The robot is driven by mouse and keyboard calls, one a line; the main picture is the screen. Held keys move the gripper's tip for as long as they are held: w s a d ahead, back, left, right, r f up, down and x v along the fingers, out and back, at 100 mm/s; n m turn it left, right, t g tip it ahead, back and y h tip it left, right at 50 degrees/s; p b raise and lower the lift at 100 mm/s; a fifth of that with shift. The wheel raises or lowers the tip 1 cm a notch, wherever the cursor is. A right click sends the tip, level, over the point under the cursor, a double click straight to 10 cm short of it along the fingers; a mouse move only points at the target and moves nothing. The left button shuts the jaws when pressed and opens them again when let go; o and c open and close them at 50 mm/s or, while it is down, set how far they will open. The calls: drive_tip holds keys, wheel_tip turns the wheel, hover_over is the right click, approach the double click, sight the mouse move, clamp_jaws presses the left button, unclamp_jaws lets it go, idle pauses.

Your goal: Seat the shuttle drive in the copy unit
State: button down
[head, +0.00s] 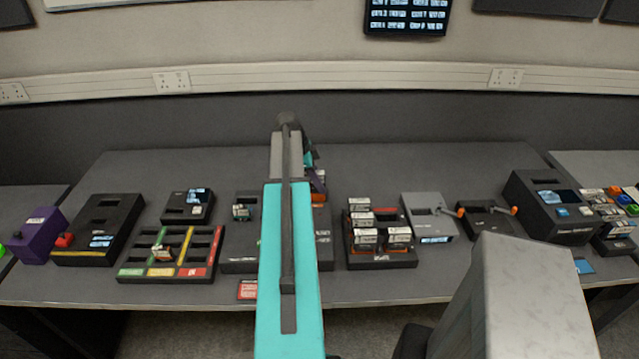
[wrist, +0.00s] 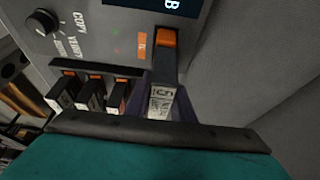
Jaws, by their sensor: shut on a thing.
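The copy unit (wrist: 105,45) fills the upper wrist view as a grey panel with lettering, a black knob and part of a lit screen. My gripper (wrist: 163,98) is shut on the shuttle drive (wrist: 162,101), a dark block with an orange end and a white label. The drive stands at the panel, right of a row of three drives (wrist: 91,94). I cannot tell how deep it sits, or whether it touches the slot. In the head view my teal arm hides much of the copy unit (head: 324,248), and my gripper (head: 316,184) is partly hidden.
Left of my arm is a rack with coloured strips (head: 172,255). Right of it stand a drive holder (head: 382,262) with several drives, a grey device (head: 430,214) and a dark device with orange-ended levers (head: 485,222). The back of the desk is clear.

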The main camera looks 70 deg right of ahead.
sight(319, 173)
drive_tip(key=shift+f+b, duration=1.1)
drive_tip(key=shift+f, duration=0.4)
idle(1.7)
drive_tip(key=c, duration=1.1)
unclamp_jaws()
drive_tip(key=shift+r+p, duration=1.55)
drive_tip(key=shift+r, duration=2.2)
